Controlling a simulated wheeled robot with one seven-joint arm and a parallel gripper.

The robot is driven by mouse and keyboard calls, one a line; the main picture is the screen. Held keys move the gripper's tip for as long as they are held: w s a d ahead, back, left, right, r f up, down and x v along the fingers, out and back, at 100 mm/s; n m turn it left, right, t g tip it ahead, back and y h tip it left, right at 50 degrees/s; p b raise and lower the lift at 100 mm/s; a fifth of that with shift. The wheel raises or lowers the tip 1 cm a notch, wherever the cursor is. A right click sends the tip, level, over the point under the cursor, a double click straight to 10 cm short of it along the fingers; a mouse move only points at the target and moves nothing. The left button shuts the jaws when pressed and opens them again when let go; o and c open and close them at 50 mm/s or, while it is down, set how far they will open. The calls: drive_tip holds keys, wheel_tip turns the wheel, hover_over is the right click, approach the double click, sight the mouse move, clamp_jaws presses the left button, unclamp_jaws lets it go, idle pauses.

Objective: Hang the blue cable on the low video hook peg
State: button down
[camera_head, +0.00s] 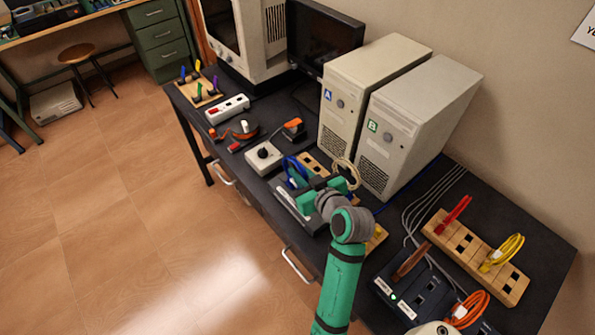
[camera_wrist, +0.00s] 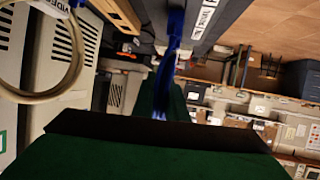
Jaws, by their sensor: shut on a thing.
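My gripper (camera_head: 305,197) is at the middle of the dark bench, low near its front edge, shut on the blue cable (camera_head: 293,172). In the wrist view the blue cable (camera_wrist: 165,62) runs as a narrow bundle from the top edge down to the green fingers. A beige cable loop (camera_wrist: 50,85) hangs at the left in that view, close to a VIDEO label (camera_wrist: 62,6); in the head view the beige cable (camera_head: 345,175) is just right of the blue one. I cannot make out the low video hook peg; my gripper and arm cover part of that area.
Two beige computer towers, A (camera_head: 350,95) and B (camera_head: 405,125), stand behind my gripper. A white knob box (camera_head: 265,157) is to the left. At right are a wooden socket board (camera_head: 470,245) with red and yellow cables and a dark panel (camera_head: 405,290) with brown and orange ones.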

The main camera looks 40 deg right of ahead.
drive_tip(key=shift+s+r, duration=0.1)
drive_tip(key=c, duration=1.8)
unclamp_jaws()
drive_tip(key=shift+d, duration=0.1)
drive_tip(key=shift+o, duration=0.2)
drive_tip(key=shift+s, duration=0.15)
drive_tip(key=v, duration=1)
drive_tip(key=shift+s, duration=0.2)
